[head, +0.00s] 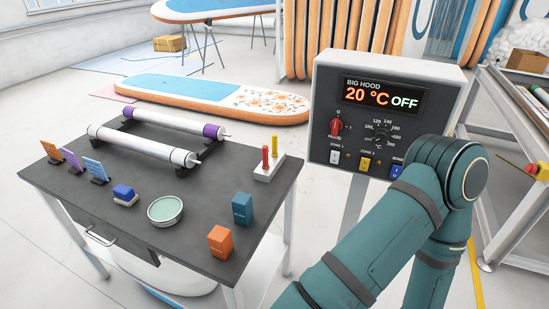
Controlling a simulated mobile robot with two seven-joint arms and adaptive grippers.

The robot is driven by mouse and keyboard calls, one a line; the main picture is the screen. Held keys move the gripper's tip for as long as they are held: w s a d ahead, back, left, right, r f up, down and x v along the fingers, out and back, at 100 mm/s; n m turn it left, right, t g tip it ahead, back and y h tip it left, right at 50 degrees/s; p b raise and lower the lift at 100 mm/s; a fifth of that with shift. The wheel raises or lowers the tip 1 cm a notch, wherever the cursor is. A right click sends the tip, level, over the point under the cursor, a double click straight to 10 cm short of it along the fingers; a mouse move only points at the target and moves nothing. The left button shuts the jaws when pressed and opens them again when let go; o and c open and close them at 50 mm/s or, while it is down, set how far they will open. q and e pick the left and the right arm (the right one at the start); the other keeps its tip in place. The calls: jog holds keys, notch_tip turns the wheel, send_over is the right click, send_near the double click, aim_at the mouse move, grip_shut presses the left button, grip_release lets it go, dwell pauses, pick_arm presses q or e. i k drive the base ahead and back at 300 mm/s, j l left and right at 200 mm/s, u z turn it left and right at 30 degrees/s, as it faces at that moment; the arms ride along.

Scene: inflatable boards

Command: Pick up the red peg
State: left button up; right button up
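A red peg (265,158) stands upright in a white holder (264,175) near the right back edge of the dark table. A yellow peg (274,145) stands upright beside it in the same holder. My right arm, teal, rises on the right side of the head view in front of the control box; its gripper is not visible. My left gripper is not in view. Nothing is seen touching the red peg.
The dark table (120,215) also holds white rollers (142,148), a blue block (242,209), an orange block (221,241), a round green dish (165,209), a blue item (124,193) and small cards (74,160). A control box (340,95) stands to the right.

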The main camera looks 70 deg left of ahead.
aim_at(265, 166)
jog(key=i+u, duration=0.15)
jog(key=u, duration=0.35)
jog(key=i+u, duration=0.1)
jog(key=u, duration=0.4)
jog(key=i+l+u, duration=0.1)
jog(key=u, duration=0.35)
jog(key=i+l+u, duration=0.1)
jog(key=l+u, duration=0.15)
jog(key=u, duration=0.25)
jog(key=l+u, duration=0.15)
jog(key=u, duration=0.35)
jog(key=i+l+u, duration=0.1)
jog(key=l+u, duration=0.15)
jog(key=u, duration=0.25)
